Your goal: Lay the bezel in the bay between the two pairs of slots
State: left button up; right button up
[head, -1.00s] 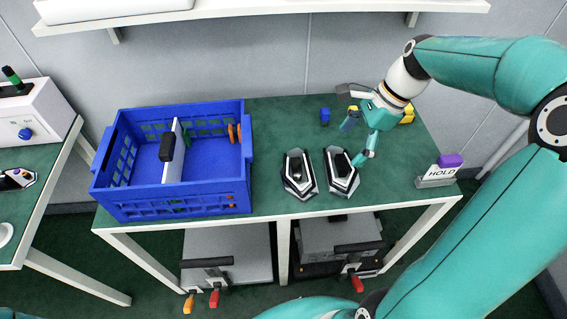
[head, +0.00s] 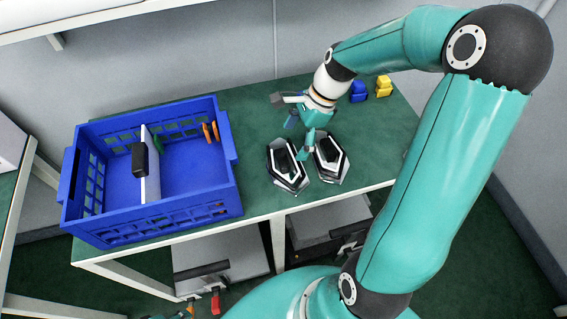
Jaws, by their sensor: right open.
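Two similar lamp-shaped pieces with dark centres and black-and-white rims lie side by side on the green bench top, a left piece (head: 280,170) and a right piece (head: 333,165). I cannot tell which, if either, is the bezel. My right gripper (head: 297,140) is open. Its lower finger hangs over or beside the left piece and covers part of it; contact cannot be judged. The blue crate (head: 150,224) stands to the left, with a white divider (head: 151,180), a black block on the divider and small green and orange parts inside. I cannot make out the slots clearly. My left gripper is out of view.
A blue block (head: 358,92) and a yellow block (head: 383,86) stand at the back of the bench (head: 255,125). A shelf (head: 100,12) overhangs at upper left. Grey boxes sit under the bench. Bare bench top lies between the crate and the two pieces.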

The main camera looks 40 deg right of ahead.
aim_at(284, 156)
jog(key=shift+x, duration=3.35)
jog(key=shift+w+d, duration=0.1)
jog(key=shift+w, duration=0.05)
jog(key=shift+c, duration=0.4)
jog(key=c, duration=1.1)
jog(key=shift+r, duration=0.15)
jog(key=shift+c, duration=0.3)
notch_tip(284, 156, up, 20)
jog(key=p, duration=0.2)
